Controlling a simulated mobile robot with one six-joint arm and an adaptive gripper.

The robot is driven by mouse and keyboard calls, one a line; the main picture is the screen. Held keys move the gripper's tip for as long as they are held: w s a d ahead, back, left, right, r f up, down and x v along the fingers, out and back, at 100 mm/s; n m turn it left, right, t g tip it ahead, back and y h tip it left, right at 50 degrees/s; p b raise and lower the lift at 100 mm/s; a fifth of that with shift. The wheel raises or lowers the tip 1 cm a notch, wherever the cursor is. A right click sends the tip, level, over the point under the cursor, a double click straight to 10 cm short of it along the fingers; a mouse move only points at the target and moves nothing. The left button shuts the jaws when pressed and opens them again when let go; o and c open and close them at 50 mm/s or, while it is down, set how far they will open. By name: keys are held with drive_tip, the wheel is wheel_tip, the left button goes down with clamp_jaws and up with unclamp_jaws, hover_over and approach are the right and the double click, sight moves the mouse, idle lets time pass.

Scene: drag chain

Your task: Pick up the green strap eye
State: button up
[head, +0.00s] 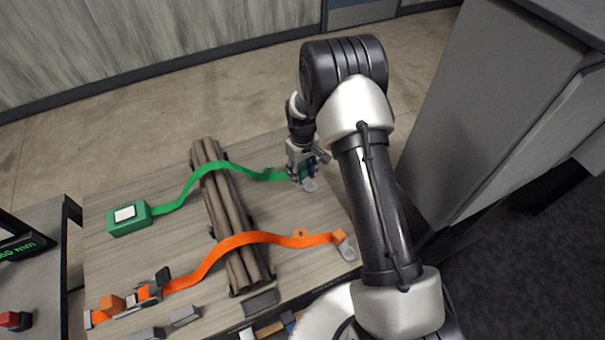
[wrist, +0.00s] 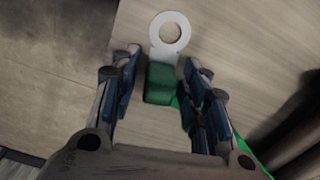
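The green strap eye has a green block (wrist: 160,84) with a pale grey ring (wrist: 170,34) at its end, and the ring also shows in the head view (head: 310,185). It is at the right end of the green strap (head: 205,168), by the table's edge. My gripper (wrist: 163,85) is open, with its blue-padded fingers on either side of the green block. A narrow gap shows between the left finger and the block. The right finger is close to the block, and I cannot tell whether it touches. In the head view my gripper (head: 303,168) hides most of the green block.
The green strap runs over a bundle of dark rods (head: 232,215) to a green box (head: 128,217). An orange strap (head: 235,243) crosses the rods nearer the front and ends in an orange eye (head: 345,245). A grey cabinet (head: 500,110) stands to the right of the table (head: 165,245).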

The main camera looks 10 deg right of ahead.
clamp_jaws()
idle(0.3)
drive_tip(key=shift+r, duration=0.1)
